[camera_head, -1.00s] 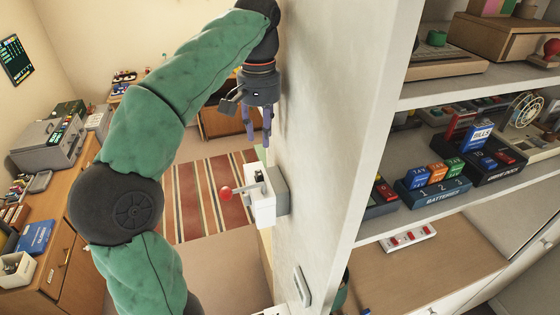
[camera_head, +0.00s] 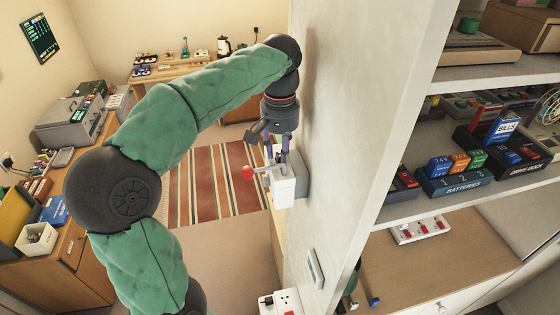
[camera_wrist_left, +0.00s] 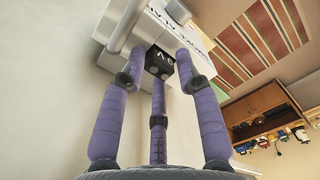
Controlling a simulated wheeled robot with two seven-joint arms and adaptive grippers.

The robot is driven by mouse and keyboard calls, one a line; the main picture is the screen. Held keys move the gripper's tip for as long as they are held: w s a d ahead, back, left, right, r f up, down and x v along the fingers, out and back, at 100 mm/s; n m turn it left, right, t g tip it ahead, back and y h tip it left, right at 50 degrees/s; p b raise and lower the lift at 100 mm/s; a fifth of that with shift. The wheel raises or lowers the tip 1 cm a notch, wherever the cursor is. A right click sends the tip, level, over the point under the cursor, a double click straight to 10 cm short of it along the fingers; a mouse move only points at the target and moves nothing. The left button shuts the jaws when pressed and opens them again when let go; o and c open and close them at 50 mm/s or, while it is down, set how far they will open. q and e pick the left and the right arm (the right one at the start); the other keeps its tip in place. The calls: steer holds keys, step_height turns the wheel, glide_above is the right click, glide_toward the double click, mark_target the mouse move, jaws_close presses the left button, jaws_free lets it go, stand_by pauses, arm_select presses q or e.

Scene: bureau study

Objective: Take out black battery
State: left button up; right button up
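A white box with a red-knobbed lever (camera_head: 284,186) is mounted on the side of the pale wall panel. In the left wrist view, a black block with white lettering (camera_wrist_left: 158,63), which looks like the black battery, sits in the underside of this white box (camera_wrist_left: 120,28). My left gripper (camera_head: 279,150) is at the box in the head view. In the wrist view its purple fingers (camera_wrist_left: 159,75) are spread, with tips close around the black block. Gaps show beside the block, and I cannot tell whether any finger touches it.
The shelf unit at right holds a blue battery tray (camera_head: 452,182) with several coloured batteries and a dark drive dock (camera_head: 505,165). A power strip (camera_head: 420,230) lies below. A wooden desk (camera_head: 60,265) stands at left. A striped rug (camera_head: 205,185) covers the floor behind.

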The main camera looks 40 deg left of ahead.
arm_select(q)
steer(key=shift+w+f, duration=0.1)
steer(key=shift+f, duration=0.05)
steer(key=shift+c, duration=0.3)
jaws_close()
steer(key=shift+r, duration=0.2)
steer(key=shift+r, duration=0.6)
steer(key=s+r, duration=0.1)
steer(key=r, duration=0.1)
steer(key=s+d+r, duration=0.1)
steer(key=r, duration=0.1)
steer(key=s+d+r, duration=0.1)
steer(key=s+r, duration=0.1)
steer(key=r, duration=0.1)
steer(key=shift+d, duration=0.25)
steer(key=s+d+r, duration=0.5)
steer(key=s, duration=0.3)
steer(key=shift+b, duration=0.35)
